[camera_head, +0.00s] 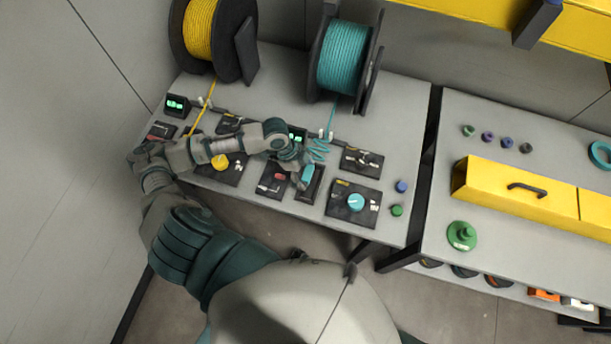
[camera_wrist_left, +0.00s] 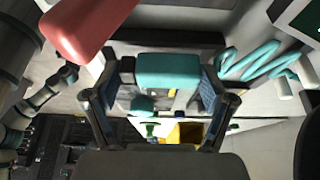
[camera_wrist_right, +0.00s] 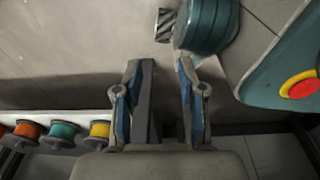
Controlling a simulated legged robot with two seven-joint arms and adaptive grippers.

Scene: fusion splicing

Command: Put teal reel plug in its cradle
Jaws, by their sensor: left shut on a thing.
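The teal reel plug (camera_head: 308,174) is at the dark cradle (camera_head: 311,189) on the grey bench, with a coiled teal cable (camera_head: 319,148) running up to the teal reel (camera_head: 341,57). My left gripper (camera_head: 301,180) is at the plug. In the left wrist view the plug (camera_wrist_left: 168,70) lies between the two fingers of my left gripper (camera_wrist_left: 165,100), which are shut on it. A dark block, likely the cradle, shows right behind the plug; I cannot tell whether the plug is seated. My right gripper (camera_wrist_right: 158,85) shows only in the right wrist view, with fingers apart and nothing between them.
A red lever (camera_head: 280,177) stands just left of the cradle; it looms close in the left wrist view (camera_wrist_left: 85,25). A teal knob (camera_head: 355,202) and a yellow knob (camera_head: 220,162) flank the area. A yellow reel (camera_head: 200,28) stands behind. A second bench holds a yellow cover (camera_head: 510,188).

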